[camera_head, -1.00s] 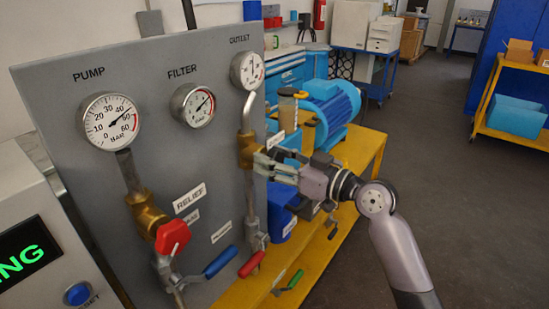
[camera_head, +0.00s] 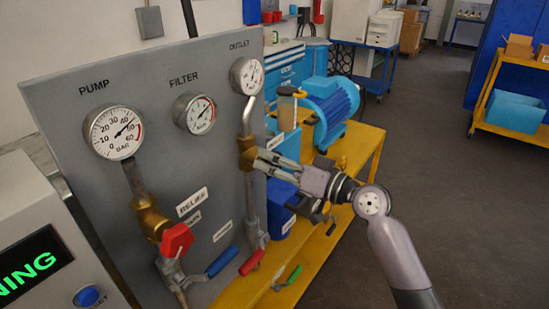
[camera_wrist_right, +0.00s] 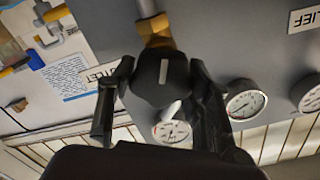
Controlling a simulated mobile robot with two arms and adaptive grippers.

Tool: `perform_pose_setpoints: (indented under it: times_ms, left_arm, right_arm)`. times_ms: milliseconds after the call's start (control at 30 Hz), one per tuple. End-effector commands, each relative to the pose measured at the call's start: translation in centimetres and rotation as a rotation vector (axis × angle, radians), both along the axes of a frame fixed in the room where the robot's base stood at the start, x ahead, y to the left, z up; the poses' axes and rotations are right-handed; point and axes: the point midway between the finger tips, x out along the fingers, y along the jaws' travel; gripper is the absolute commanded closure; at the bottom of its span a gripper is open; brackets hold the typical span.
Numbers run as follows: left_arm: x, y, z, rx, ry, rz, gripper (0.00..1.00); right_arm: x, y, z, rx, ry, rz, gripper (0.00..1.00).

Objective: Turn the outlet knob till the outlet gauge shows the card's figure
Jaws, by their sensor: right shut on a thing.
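The outlet knob (camera_wrist_right: 161,80) is black with a white mark, in the middle of the right wrist view. My right gripper (camera_wrist_right: 158,88) is shut on it, one finger on each side. In the head view the right gripper (camera_head: 258,159) reaches the brass outlet fitting (camera_head: 247,148) from the right and hides the knob. The outlet gauge (camera_head: 247,75) is above it on the grey panel; it also shows in the wrist view (camera_wrist_right: 172,132). Its needle is too small to read surely. I cannot make out the card with the figure. My left gripper is not in view.
The pump gauge (camera_head: 113,132) and filter gauge (camera_head: 194,113) are left of the outlet gauge. A blue motor (camera_head: 331,105) stands behind my right gripper. Floor at right is clear.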

Motion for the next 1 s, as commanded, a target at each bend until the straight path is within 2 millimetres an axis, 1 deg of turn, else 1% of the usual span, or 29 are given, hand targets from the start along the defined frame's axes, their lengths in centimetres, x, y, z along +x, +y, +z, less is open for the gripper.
perform_pose_setpoints:
  times_ms: [533, 567, 833, 1000]
  left_arm:
    - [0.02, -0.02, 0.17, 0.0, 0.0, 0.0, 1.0]
    - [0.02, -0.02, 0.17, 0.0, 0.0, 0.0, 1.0]
    - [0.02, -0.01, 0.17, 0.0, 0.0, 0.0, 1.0]
    - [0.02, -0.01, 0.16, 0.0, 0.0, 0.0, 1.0]
  right_arm:
    - [0.03, -0.04, 0.06, 0.017, 0.021, -0.001, 0.82]
    - [0.03, -0.04, 0.06, 0.017, 0.021, -0.001, 0.52]
    - [0.02, -0.03, 0.04, 0.017, 0.021, -0.001, 0.35]
    - [0.02, -0.03, 0.03, 0.017, 0.021, -0.001, 0.35]
